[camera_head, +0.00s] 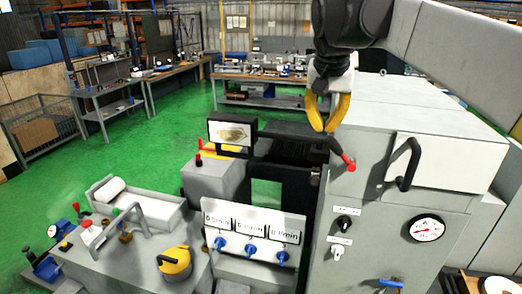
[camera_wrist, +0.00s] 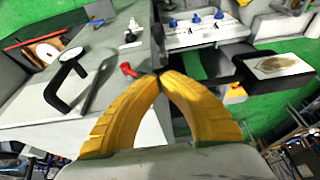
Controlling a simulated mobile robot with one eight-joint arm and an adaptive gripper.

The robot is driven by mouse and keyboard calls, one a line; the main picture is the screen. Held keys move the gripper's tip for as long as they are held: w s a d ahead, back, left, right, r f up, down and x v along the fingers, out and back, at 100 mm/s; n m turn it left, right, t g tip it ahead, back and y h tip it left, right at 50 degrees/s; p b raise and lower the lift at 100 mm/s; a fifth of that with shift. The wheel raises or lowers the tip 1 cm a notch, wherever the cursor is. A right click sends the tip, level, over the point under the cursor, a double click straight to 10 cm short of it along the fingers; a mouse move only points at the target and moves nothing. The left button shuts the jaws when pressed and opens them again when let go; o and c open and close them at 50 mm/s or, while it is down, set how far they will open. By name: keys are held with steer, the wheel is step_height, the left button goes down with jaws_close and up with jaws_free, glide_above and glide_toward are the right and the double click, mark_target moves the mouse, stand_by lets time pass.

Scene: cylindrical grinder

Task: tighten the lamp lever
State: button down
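The lamp lever (camera_head: 348,162) has a red grip and a short dark arm. It sits at the top left edge of the grey machine cabinet, its red end pointing down and right in the head view. In the wrist view its red grip (camera_wrist: 128,69) lies just left of my fingertips. My gripper (camera_head: 325,131) has yellow curved fingers, and it also shows in the wrist view (camera_wrist: 160,73). The tips come together right at the dark end of the lever. I cannot tell whether they touch it or pinch it. The lever's pivot is hidden.
The cabinet has a black handle (camera_head: 403,164), a gauge (camera_head: 426,228) and knobs (camera_head: 344,222). A small monitor (camera_head: 232,134) and a panel with blue knobs (camera_head: 252,228) stand to the left. Green floor and workbenches lie behind.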

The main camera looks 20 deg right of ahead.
steer(key=p, duration=0.1)
glide_above(317, 176)
steer(key=w+d, duration=0.1)
steer(key=w, duration=0.1)
step_height(317, 176, down, 9)
steer(key=shift+s+d+r, duration=0.15)
steer(key=f, duration=0.2)
steer(key=s+f+p, duration=0.1)
steer(key=shift+a+f, duration=0.15)
steer(key=shift+a, duration=0.15)
steer(key=shift+s+a+f, duration=0.15)
steer(key=shift+s+f, duration=0.05)
steer(key=shift+f, duration=0.15)
steer(key=shift+w+f, duration=0.1)
steer(key=shift+s+a+f+t+b, duration=0.15)
steer(key=shift+s+f+t+b, duration=0.05)
steer(key=shift+s+t+b, duration=0.15)
